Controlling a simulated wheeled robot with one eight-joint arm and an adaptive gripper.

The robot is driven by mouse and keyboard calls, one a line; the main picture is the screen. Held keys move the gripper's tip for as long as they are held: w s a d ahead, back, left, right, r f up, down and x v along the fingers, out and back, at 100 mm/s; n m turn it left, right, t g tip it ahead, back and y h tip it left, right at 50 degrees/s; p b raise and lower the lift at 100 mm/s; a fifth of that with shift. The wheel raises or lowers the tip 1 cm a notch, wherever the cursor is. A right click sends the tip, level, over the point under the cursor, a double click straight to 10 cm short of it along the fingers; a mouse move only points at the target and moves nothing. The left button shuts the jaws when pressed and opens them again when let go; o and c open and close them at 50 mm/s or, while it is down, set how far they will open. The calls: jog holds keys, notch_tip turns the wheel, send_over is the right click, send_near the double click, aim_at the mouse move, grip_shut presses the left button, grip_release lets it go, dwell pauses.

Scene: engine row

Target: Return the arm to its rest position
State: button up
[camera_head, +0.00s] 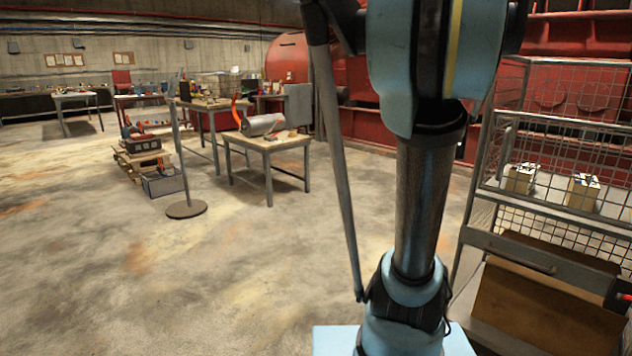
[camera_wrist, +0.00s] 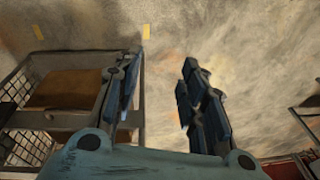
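My gripper (camera_wrist: 158,88) shows in the wrist view with its two dark fingers spread apart. There is a clear gap between the fingers and nothing in it; only concrete floor shows behind. My blue and dark arm rises through the right half of the head view, in front of the machinery. The gripper itself does not show in the head view.
A wire-mesh cart (camera_head: 570,120) with small boxes (camera_head: 583,192) stands close at the right; it also shows at the left of the wrist view (camera_wrist: 50,122). A small table (camera_head: 268,143), a stand (camera_head: 186,209) and a loaded pallet (camera_head: 140,165) are farther off. The floor at front left is clear.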

jog(key=s+a+f+n, duration=0.3)
jog(key=s+a+n, duration=0.2)
jog(key=s+a, duration=0.1)
jog(key=s+a+f+n, duration=0.3)
jog(key=s+a+n, duration=0.3)
jog(key=s+a, duration=0.1)
jog(key=shift+f+y, duration=0.3)
jog(key=shift+y, duration=0.1)
jog(key=shift+a, duration=0.1)
jog(key=shift+c, duration=0.6)
